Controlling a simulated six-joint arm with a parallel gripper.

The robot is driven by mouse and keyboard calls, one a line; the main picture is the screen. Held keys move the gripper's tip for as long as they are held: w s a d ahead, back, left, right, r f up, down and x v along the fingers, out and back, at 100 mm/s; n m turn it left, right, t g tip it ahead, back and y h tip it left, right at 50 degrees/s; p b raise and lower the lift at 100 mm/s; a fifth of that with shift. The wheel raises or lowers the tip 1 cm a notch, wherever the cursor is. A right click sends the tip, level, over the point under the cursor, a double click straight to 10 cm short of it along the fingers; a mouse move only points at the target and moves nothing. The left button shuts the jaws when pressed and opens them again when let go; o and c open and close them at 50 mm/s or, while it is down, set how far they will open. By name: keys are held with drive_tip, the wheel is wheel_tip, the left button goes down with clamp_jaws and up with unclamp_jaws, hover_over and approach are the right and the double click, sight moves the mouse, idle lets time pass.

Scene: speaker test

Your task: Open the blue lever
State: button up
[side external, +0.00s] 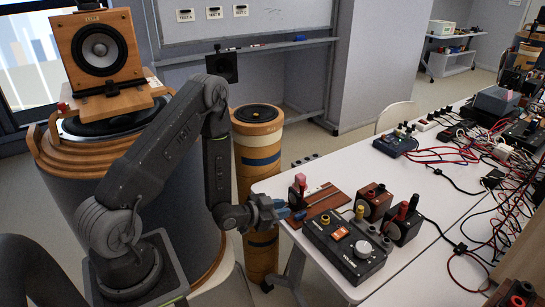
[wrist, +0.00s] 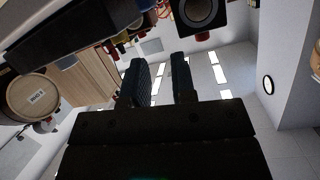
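My gripper (side external: 272,210) is at the near left corner of the white table, low beside a reddish-brown wooden board (side external: 328,196). Blue shows right at its tip, and I cannot tell how much of it is the blue lever and how much is my fingers. A red-topped upright lever (side external: 299,183) stands on the board just behind my gripper. In the wrist view, my two dark bluish fingers (wrist: 160,80) are apart, with a gap between them. No blue lever can be made out between them there.
A black control box (side external: 345,243) with knobs and an orange switch sits right of my gripper. Small wooden terminal blocks (side external: 374,202) stand behind it. Tangled cables (side external: 470,155) cover the table's far right. A round wooden speaker column (side external: 258,160) stands left of the table.

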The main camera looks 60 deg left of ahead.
wheel_tip(320, 180, up, 13)
drive_tip(key=w+d+g+y, duration=0.1)
drive_tip(key=w+g+y, duration=0.1)
drive_tip(key=g, duration=0.2)
drive_tip(key=s+d+r+n+g, duration=0.2)
drive_tip(key=s+d+r, duration=0.2)
drive_tip(key=s+r, duration=0.4)
drive_tip(key=shift+s+d+r+g, duration=0.15)
drive_tip(key=shift+d+r+g, duration=0.15)
drive_tip(key=shift+r, duration=0.95)
drive_tip(key=shift+a, duration=0.1)
